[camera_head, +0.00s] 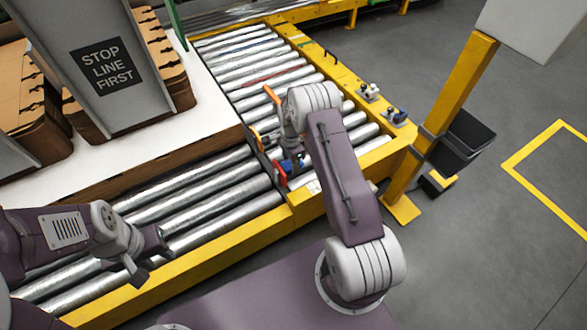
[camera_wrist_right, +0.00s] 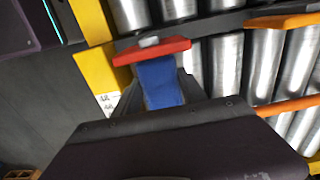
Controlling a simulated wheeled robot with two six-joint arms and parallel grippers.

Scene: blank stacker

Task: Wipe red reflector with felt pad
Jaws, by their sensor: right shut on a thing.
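The red reflector (camera_wrist_right: 151,51) is a flat red piece beside the rollers in the right wrist view; it also shows small in the head view (camera_head: 280,173). My right gripper (camera_wrist_right: 160,88) is shut on a blue pad (camera_wrist_right: 161,82), which looks like the felt pad. The pad's far end meets the red reflector's near edge in the picture; whether they touch is hard to tell. In the head view the blue pad (camera_head: 291,165) is right beside the reflector. My left gripper (camera_head: 146,262) is empty over the conveyor's near left part, its fingers apart.
Metal rollers (camera_head: 215,208) run in a yellow frame (camera_head: 330,198). Orange brackets (camera_head: 256,138) stand near my right wrist. Small fittings (camera_head: 369,91) sit on the frame's right side. A yellow post (camera_head: 440,120) stands at right. Cartons (camera_head: 30,105) are at left.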

